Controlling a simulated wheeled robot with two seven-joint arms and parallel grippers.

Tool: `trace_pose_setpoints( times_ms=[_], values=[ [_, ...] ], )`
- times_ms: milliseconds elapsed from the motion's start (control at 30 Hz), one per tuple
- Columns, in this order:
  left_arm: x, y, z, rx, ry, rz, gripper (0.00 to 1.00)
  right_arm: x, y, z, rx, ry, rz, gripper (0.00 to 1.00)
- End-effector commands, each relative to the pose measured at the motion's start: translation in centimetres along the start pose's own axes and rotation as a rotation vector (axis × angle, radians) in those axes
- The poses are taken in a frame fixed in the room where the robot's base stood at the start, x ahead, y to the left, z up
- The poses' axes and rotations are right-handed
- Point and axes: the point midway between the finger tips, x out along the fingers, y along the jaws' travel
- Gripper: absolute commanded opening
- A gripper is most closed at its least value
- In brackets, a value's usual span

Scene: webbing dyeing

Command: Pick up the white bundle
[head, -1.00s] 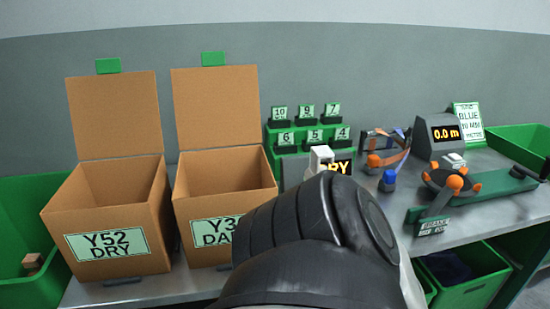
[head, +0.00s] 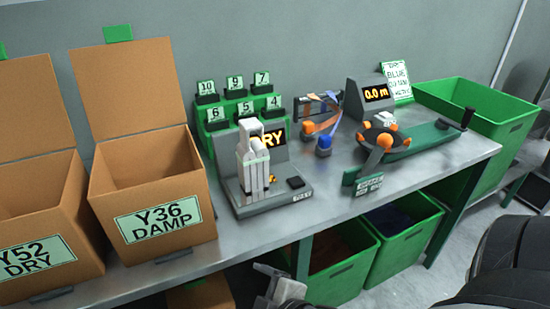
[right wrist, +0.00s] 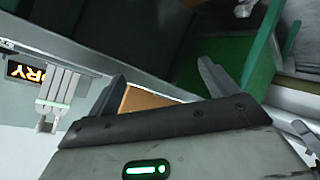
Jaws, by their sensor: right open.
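The white bundle (head: 254,162), several upright white strips, stands at the grey device with the lit "DRY" display (head: 274,141) on the bench. It also shows at the left of the right wrist view (right wrist: 62,88), tilted by the camera angle, beside the lit display. My right gripper (head: 279,286) shows at the bottom of the head view, in front of the bench edge and below the bundle, apart from it. In the right wrist view its fingers (right wrist: 162,75) are spread with nothing held between them. My left gripper is not seen.
Two open cardboard boxes, Y52 DRY (head: 38,258) and Y36 DAMP (head: 165,218), stand left of the device. A green number rack (head: 240,107) is behind it. A winder (head: 410,143) lies to the right. Green bins (head: 403,250) sit under the bench (head: 335,205).

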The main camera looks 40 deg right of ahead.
Motion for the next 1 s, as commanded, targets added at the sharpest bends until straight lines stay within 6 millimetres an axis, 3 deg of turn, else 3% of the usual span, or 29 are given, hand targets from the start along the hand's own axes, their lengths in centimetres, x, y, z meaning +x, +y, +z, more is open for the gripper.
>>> trace_pose_setpoints(
  times_ms=[100,300,500,600,733,1000],
  values=[
    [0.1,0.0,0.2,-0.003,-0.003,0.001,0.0,0.1,6.3,0.3,-0.577,-0.097,0.167,0.85],
    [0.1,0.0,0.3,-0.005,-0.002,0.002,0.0,-1.7,14.9,0.4,-1.4,-0.405,0.327,0.85],
    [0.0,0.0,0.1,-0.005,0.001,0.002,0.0,-2.0,17.5,-1.9,-2.0,-0.541,0.444,0.85],
    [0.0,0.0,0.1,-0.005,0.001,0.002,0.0,-2.1,18.1,-2.5,-2.165,-0.591,0.469,0.85],
    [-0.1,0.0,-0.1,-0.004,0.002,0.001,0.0,-1.4,18.9,-3.0,-2.246,-0.62,0.483,0.85],
    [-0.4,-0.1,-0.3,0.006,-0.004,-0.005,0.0,3.2,22.1,-3.9,-2.247,-0.621,0.483,0.85]
  ],
)
